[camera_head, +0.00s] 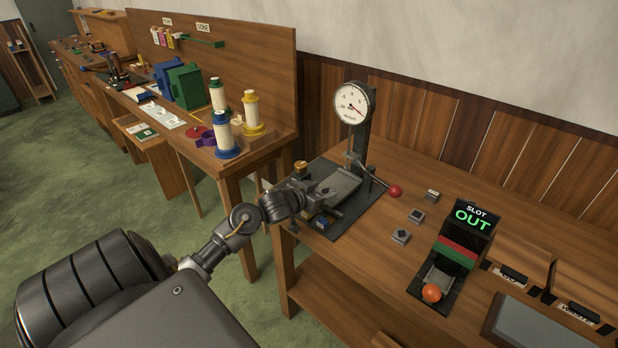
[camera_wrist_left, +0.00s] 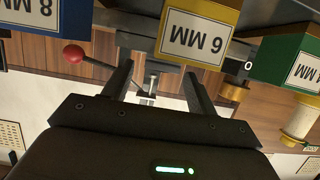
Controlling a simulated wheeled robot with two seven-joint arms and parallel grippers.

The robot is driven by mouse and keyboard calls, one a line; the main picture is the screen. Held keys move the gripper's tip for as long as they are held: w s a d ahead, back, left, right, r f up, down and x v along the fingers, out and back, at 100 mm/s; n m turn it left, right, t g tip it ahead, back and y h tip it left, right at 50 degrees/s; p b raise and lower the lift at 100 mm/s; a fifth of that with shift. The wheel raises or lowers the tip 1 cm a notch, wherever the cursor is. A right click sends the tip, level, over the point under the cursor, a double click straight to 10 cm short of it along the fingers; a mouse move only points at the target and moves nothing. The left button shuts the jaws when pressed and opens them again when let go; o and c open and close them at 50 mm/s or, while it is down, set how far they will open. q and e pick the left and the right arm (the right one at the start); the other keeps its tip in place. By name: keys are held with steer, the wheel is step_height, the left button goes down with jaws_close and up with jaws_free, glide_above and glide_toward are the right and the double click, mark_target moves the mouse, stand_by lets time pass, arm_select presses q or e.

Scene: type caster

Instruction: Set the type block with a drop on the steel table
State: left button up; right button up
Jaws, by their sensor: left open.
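Three small grey type blocks stand on the wooden bench in the head view: a near one (camera_head: 400,236), a middle one (camera_head: 416,216) and a far one (camera_head: 432,195). Their tops carry dark marks, too small to tell which is a drop. A flat grey plate (camera_head: 535,335), perhaps the steel table, is cut off at the lower right. My left gripper (camera_head: 318,192) is open over the gauge machine, left of the blocks. In the left wrist view its fingers (camera_wrist_left: 160,90) are apart, with a yellow labelled block (camera_wrist_left: 196,40) beyond them. My right gripper is out of view.
The gauge machine (camera_head: 354,102) has a red-knobbed lever (camera_head: 395,191). A blue block (camera_head: 321,222) sits close to my gripper.

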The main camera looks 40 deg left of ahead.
arm_select(q)
steer(key=v, duration=1.1)
steer(key=shift+d, duration=0.1)
